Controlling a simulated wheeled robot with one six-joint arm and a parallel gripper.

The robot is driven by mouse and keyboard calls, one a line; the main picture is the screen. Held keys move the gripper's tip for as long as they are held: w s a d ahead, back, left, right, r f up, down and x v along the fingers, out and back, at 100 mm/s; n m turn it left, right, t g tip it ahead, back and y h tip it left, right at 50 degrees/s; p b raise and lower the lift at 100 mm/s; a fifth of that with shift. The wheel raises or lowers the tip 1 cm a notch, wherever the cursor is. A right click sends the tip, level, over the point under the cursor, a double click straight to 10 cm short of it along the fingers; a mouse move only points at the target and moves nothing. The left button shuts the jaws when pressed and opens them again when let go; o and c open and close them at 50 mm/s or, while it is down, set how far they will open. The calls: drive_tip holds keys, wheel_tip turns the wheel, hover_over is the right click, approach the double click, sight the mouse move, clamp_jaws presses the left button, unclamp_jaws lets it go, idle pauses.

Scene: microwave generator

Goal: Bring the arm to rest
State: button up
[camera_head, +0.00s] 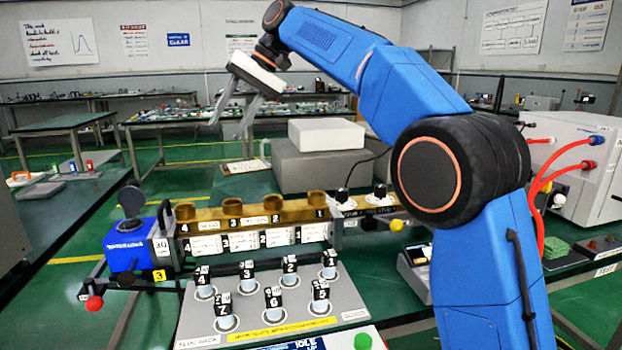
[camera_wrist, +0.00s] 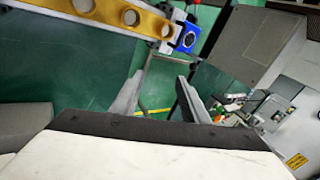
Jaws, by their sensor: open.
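My gripper (camera_head: 236,112) hangs from my raised blue arm at the upper middle of the head view, above the bench and to the left of my elbow. Its two grey fingers point downward and stand apart, with nothing between them. In the wrist view the fingers (camera_wrist: 160,100) are also spread and empty, with green floor showing between them. My gripper touches nothing; the bench equipment lies well below it.
A brass bar (camera_head: 262,211) with several numbered round holes stands on the bench. In front sits a grey rack (camera_head: 255,312) with several numbered cylinders. A blue device (camera_head: 128,246) is at left. A grey box (camera_head: 310,166) stands behind, and a white cabinet (camera_head: 570,130) with red cables at right.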

drive_tip(key=s+d+f+m+t+h, duration=0.1)
drive_tip(key=s+d+f, duration=0.25)
drive_tip(key=d, duration=0.65)
drive_tip(key=s+d+f+m+t+h, duration=0.1)
drive_tip(key=s+d+f+t, duration=0.2)
drive_tip(key=d, duration=0.6)
drive_tip(key=s+d+f+m+h, duration=0.1)
drive_tip(key=s+d+f, duration=0.3)
drive_tip(key=d, duration=0.6)
drive_tip(key=s+d+f+m+t+h, duration=0.1)
drive_tip(key=s+d+f, duration=0.8)
drive_tip(key=s+f, duration=0.3)
drive_tip(key=s+d+f+m+t+h, duration=0.1)
drive_tip(key=s+d+f+h, duration=0.1)
drive_tip(key=s+d+f, duration=0.8)
wheel_tip(320, 180, down, 3)
drive_tip(key=shift+s+f+h, duration=0.1)
drive_tip(key=shift+s+h, duration=0.2)
drive_tip(key=shift+s, duration=0.8)
